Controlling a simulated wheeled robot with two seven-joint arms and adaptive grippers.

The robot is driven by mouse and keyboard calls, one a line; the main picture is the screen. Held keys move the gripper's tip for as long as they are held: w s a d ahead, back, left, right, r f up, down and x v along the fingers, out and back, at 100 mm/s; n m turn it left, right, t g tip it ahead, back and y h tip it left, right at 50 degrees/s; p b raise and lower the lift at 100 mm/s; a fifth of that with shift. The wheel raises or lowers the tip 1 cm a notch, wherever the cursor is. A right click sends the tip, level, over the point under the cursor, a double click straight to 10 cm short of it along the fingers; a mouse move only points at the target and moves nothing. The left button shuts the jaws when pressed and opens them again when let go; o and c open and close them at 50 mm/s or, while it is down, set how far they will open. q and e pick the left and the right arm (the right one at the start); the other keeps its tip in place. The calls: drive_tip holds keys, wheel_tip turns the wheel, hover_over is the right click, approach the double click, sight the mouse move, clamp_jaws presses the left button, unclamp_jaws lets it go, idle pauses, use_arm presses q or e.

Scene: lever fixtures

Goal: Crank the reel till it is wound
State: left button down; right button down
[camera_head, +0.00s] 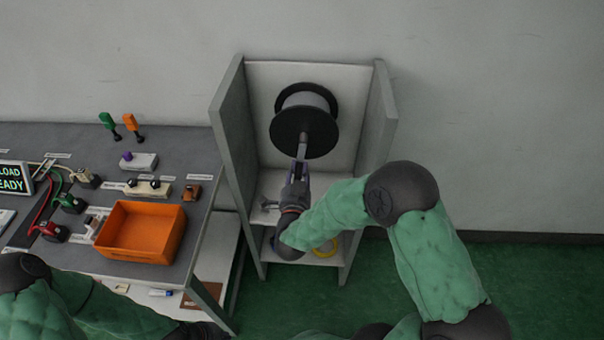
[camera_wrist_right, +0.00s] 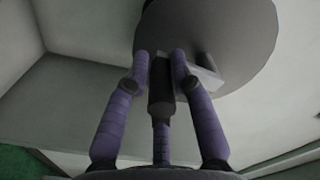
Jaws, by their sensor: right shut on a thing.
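The reel (camera_head: 306,104) has dark round flanges and a pale grey drum. It is mounted in a tall grey cabinet, near its back panel. Its front flange (camera_wrist_right: 235,40) fills the upper part of the right wrist view. My right gripper (camera_head: 301,156) is at the lower part of the front flange. Its purple fingers (camera_wrist_right: 161,62) are shut around the dark crank handle (camera_wrist_right: 161,88), and a grey crank arm (camera_wrist_right: 209,76) shows beside them.
The cabinet (camera_head: 229,120) has side walls close to the reel on both sides. A shelf below holds a yellow ring (camera_head: 326,249) and small parts. At left, a table (camera_head: 60,142) carries an orange bin (camera_head: 141,232), connectors and two small levers, green (camera_head: 106,120) and orange (camera_head: 130,122).

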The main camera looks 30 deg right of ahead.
drive_tip(key=shift+w+a+m, duration=0.1)
drive_tip(key=shift+a+m, duration=0.1)
drive_tip(key=shift+m, duration=0.2)
drive_tip(key=c, duration=1.1)
unclamp_jaws()
drive_tip(key=v, duration=1.2)
